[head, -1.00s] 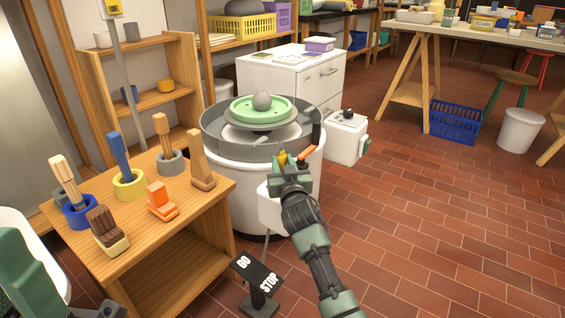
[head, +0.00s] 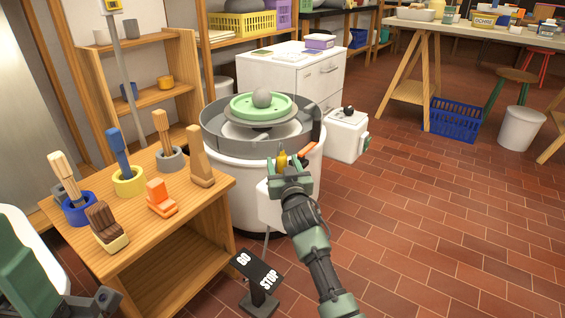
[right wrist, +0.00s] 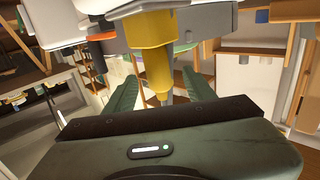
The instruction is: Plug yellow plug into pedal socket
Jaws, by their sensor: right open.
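The yellow plug (head: 282,158) is at the front of the white potter's wheel, by my right gripper (head: 289,169). In the right wrist view the yellow plug (right wrist: 157,70) stands between the two green fingers of my right gripper (right wrist: 162,92), which are spread with gaps beside it. A grey cord end shows below the plug. The pedal (head: 258,272), marked GO and STOP, stands on the floor in front of the wheel. I cannot make out the pedal socket. My left gripper (head: 104,301) is partly in view at the bottom left, its jaws unclear.
The wheel (head: 235,190) has a grey splash pan and a green disc (head: 262,107) with a grey ball. A wooden table (head: 125,215) with brushes in holders stands left. A small white machine (head: 346,138) stands right of the wheel.

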